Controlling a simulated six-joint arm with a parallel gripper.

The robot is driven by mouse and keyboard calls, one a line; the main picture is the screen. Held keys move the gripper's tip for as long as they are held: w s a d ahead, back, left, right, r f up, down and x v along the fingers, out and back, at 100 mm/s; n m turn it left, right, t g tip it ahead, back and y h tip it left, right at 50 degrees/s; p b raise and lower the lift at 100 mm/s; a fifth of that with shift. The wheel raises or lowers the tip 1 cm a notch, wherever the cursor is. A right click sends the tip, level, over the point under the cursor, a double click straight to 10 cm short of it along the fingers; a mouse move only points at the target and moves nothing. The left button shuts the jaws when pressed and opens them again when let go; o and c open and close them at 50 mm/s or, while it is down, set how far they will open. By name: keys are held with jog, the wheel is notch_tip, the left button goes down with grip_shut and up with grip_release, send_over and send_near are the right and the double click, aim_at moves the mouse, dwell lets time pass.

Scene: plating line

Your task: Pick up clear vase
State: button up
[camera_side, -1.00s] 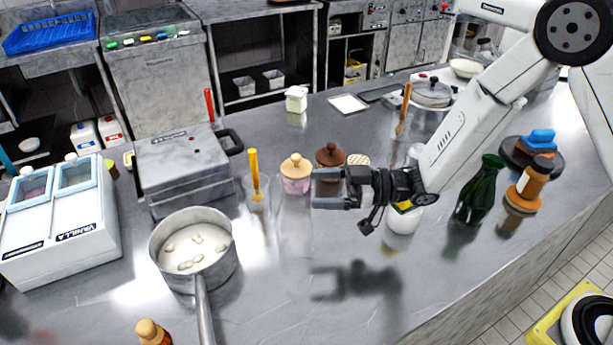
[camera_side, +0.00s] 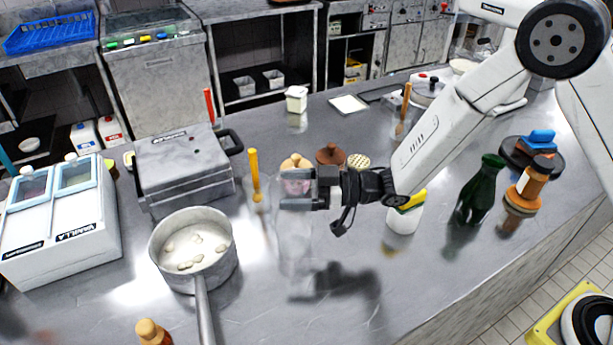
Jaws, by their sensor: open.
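The clear vase (camera_side: 294,243) stands on the steel counter, left of centre in the side view. It is see-through, so its outline is faint. My gripper (camera_side: 292,189) is open and points left, with its fingers level with the top of the vase. The fingers overlap the vase's upper part in the picture. I cannot tell whether they are around it or in front of it, or whether they touch it.
A pink jar with a wooden lid (camera_side: 296,163) and a brown-lidded jar (camera_side: 330,154) stand close behind my gripper. A glass with a yellow-handled tool (camera_side: 254,172) and a pot (camera_side: 220,262) are to the left. A green bottle (camera_side: 480,190) stands right.

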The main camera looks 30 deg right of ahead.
jog(key=shift+c, duration=0.2)
grip_shut()
dwell(1.4)
